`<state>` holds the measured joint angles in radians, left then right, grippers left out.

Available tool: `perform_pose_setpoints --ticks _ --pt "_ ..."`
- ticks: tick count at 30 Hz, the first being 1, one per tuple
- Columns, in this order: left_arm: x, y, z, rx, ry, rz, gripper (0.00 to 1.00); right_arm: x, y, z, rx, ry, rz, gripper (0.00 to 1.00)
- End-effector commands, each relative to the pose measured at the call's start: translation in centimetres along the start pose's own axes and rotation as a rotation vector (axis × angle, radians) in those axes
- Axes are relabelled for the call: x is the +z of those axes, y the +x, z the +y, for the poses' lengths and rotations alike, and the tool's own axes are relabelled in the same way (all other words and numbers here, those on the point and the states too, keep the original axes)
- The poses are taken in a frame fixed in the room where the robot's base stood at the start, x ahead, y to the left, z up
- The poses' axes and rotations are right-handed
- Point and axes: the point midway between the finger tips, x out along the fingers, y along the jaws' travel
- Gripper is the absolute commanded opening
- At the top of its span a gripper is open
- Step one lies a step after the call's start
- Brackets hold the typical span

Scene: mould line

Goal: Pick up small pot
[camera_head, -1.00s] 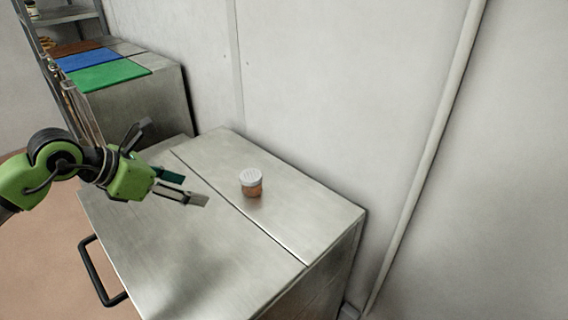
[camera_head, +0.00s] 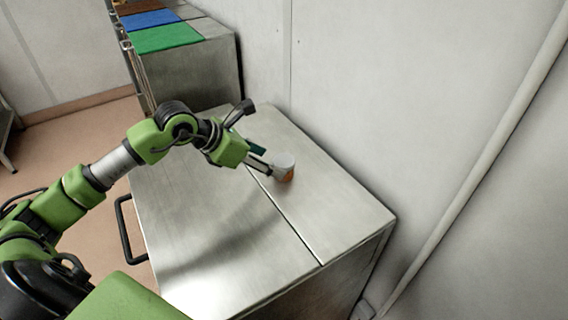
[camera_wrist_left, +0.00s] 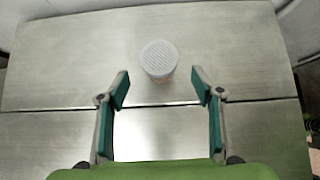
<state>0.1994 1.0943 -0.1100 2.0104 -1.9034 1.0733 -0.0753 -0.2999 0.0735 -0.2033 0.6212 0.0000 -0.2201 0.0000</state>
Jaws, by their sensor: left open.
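The small pot (camera_head: 284,170) has a white lid and an orange-brown body. It stands upright on the steel worktop (camera_head: 215,215), just beyond the seam. In the left wrist view the pot (camera_wrist_left: 159,60) shows its dotted white lid from above, centred just ahead of the fingertips. My left gripper (camera_head: 266,159) is open, its fingers reaching toward the pot in the head view. In the left wrist view the left gripper (camera_wrist_left: 159,84) has its green-padded fingers spread on either side, with nothing between them. My right gripper is not in view.
A wall (camera_head: 400,90) runs close behind the worktop. A steel unit with green (camera_head: 166,38) and blue (camera_head: 150,19) boards stands at the back left. A black handle (camera_head: 128,230) sticks out at the worktop's left side. The worktop is otherwise clear.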

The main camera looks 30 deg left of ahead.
Motion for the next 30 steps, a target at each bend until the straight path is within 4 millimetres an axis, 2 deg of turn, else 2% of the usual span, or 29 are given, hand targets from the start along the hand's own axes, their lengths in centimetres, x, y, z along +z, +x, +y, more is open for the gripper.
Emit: perform_pose_setpoints --ticks 3,10,14,18,27,28,30 --pt "0.1 1.2 -0.1 -0.002 -0.001 -0.001 0.6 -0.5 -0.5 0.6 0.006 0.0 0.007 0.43" --pt "0.4 2.6 -0.1 -0.002 -0.001 0.0 0.6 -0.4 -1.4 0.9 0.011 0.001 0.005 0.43" --pt "0.7 4.3 0.0 -0.004 -0.002 0.0 0.6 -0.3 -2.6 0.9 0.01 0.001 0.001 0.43" --pt "0.5 6.1 0.1 -0.002 0.0 -0.001 0.6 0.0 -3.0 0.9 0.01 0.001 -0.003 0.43" --pt "0.3 6.8 0.1 -0.001 0.002 0.001 0.6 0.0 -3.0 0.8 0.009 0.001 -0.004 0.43" --pt "0.3 6.8 0.1 -0.001 0.002 0.001 0.58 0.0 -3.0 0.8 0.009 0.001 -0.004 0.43" --pt "0.3 6.8 0.1 0.0 0.002 0.001 0.4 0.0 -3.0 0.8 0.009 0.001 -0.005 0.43"
